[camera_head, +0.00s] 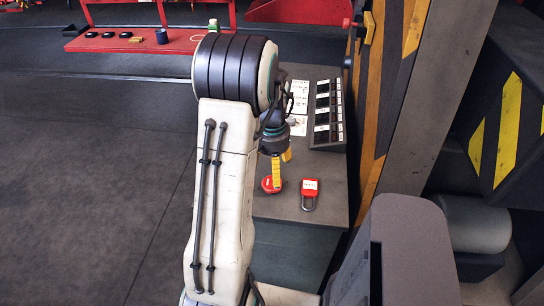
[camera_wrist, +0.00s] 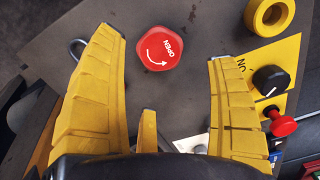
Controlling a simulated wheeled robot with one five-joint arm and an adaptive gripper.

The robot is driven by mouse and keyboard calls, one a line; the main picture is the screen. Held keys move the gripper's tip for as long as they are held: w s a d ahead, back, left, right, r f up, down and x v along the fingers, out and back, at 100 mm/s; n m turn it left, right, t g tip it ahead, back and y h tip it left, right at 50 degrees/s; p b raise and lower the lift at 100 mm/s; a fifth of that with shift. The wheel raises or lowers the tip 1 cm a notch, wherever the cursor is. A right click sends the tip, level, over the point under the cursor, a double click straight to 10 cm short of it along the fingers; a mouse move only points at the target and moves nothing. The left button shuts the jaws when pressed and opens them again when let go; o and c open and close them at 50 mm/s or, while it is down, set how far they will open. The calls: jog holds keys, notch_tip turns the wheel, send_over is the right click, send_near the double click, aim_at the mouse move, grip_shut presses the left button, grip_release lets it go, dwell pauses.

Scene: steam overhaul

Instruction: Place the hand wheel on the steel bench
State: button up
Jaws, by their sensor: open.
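A red hand wheel (camera_wrist: 160,48) with a white curved arrow and the word OPEN lies between my open fingertips in the wrist view. It also shows in the head view as a red round piece (camera_head: 268,185) on a grey bench top (camera_head: 328,200), partly behind a yellow finger. My gripper (camera_head: 281,167) is open and points down over it. The wheel appears beyond the fingertips; I cannot tell whether they touch it. I cannot tell if this grey bench is the steel bench.
A red padlock (camera_head: 309,195) lies right of the wheel. A row of black switches (camera_head: 328,110) and white labels stand behind. A yellow ring (camera_wrist: 270,15) and black knob (camera_wrist: 270,80) show nearby. A striped post (camera_head: 378,100) borders the right. A red bench (camera_head: 190,42) stands far back.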

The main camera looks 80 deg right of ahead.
jog(key=shift+r, duration=2.3)
jog(key=w+a+r+n+t+h, duration=0.1)
jog(key=w+a+r+n, duration=0.3)
jog(key=w+a, duration=0.45)
jog(key=w+a+r+n, duration=0.4)
jog(key=w+a, duration=0.3)
jog(key=w, duration=0.3)
jog(key=w+a+r+n+t, duration=0.1)
jog(key=a+n, duration=0.3)
jog(key=a, duration=0.7)
jog(key=shift+w+r+n+t, duration=0.3)
jog(key=shift+w+r+n, duration=0.1)
jog(key=shift+w, duration=0.35)
jog(key=shift+o, duration=0.4)
jog(key=s+a+n, duration=0.1)
jog(key=a+n, duration=0.2)
jog(key=a, duration=0.3)
jog(key=s+a+n+t, duration=0.1)
jog(key=s+a+n, duration=0.1)
jog(key=a, duration=0.3)
jog(key=shift+s+a+n+t+y, duration=0.3)
jog(key=shift+a+n+y, duration=0.1)
jog(key=shift+n, duration=0.1)
jog(key=shift+o, duration=0.3)
jog(key=shift+s+a, duration=0.25)
jog(key=shift+a, duration=0.05)
